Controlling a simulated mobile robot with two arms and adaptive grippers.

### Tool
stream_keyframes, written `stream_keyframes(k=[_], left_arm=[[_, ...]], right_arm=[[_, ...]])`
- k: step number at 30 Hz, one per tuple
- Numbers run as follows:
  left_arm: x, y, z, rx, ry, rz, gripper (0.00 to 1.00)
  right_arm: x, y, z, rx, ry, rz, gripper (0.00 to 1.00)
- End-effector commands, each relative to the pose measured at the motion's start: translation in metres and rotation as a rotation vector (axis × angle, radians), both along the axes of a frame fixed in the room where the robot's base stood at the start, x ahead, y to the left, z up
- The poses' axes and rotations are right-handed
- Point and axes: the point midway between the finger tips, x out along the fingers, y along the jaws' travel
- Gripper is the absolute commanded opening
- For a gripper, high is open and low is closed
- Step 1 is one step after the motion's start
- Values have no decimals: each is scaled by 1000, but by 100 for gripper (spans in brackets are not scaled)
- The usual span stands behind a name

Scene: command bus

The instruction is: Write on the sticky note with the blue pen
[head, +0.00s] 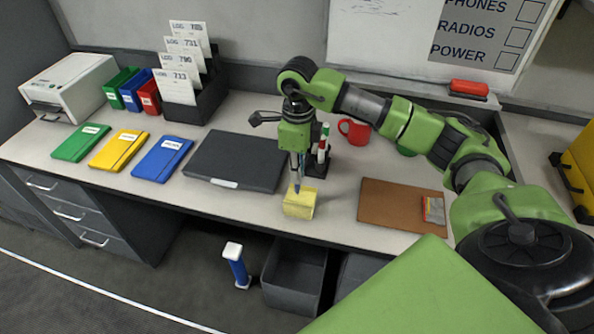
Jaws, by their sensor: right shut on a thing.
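A yellow sticky note pad (299,204) lies at the front edge of the desk, right of the dark closed case. My right gripper (297,172) is above it, pointing down and shut on the blue pen (297,188). The pen is held roughly upright, with its lower end at the pad's top edge in the picture. I cannot tell whether the tip touches the paper. My left gripper is not in view.
A dark flat case (236,161) lies left of the pad, and a brown board (398,205) lies right. A pen holder (322,158) with markers and a red mug (354,131) stand behind. Green, yellow and blue folders (162,156) lie farther left. An open grey bin (294,275) is below the desk edge.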

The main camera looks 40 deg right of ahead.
Motion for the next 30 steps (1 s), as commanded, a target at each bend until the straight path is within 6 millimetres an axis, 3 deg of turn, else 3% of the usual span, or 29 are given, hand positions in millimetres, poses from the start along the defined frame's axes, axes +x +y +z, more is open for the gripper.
stream_keyframes(k=[30], left_arm=[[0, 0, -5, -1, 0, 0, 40]], right_arm=[[-2, -13, 0, 0, 0, -1, 0]])
